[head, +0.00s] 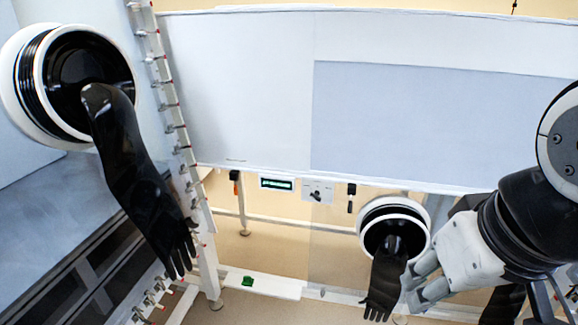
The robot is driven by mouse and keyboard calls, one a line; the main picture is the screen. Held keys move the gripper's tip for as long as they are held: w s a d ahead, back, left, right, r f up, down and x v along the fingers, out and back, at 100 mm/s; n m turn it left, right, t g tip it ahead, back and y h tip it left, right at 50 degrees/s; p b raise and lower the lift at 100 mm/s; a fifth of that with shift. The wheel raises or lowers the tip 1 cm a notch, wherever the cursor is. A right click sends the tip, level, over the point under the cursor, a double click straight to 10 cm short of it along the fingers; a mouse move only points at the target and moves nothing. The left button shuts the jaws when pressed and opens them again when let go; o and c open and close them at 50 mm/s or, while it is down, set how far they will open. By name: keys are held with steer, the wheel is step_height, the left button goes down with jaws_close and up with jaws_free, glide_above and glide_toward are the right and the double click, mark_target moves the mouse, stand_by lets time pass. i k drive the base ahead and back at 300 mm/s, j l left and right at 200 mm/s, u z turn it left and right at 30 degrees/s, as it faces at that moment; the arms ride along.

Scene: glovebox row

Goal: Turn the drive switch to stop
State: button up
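A small white panel (317,191) with a dark knob-like control sits below the glovebox's lower edge, near the picture's centre. It may carry the drive switch, but its marks and the knob's setting are too small to read. My gripper (409,294) is at the lower right, well right of and below that panel in the picture. Its two light grey fingers point left and down, with a gap between them, and I see nothing held. The fingertips appear close beside a hanging black glove (385,282); I cannot tell whether they touch.
A green-lit display (276,184) is left of the panel, and small black fittings (351,192) flank them. A white glove port (368,215) is right of the panel. A larger black glove (130,160) hangs at left beside a white post (172,120). A green part (248,281) sits on the low rail.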

mark_target(312, 195)
steer(key=i, duration=0.6)
steer(key=i+l, duration=0.15)
steer(key=i, duration=0.5)
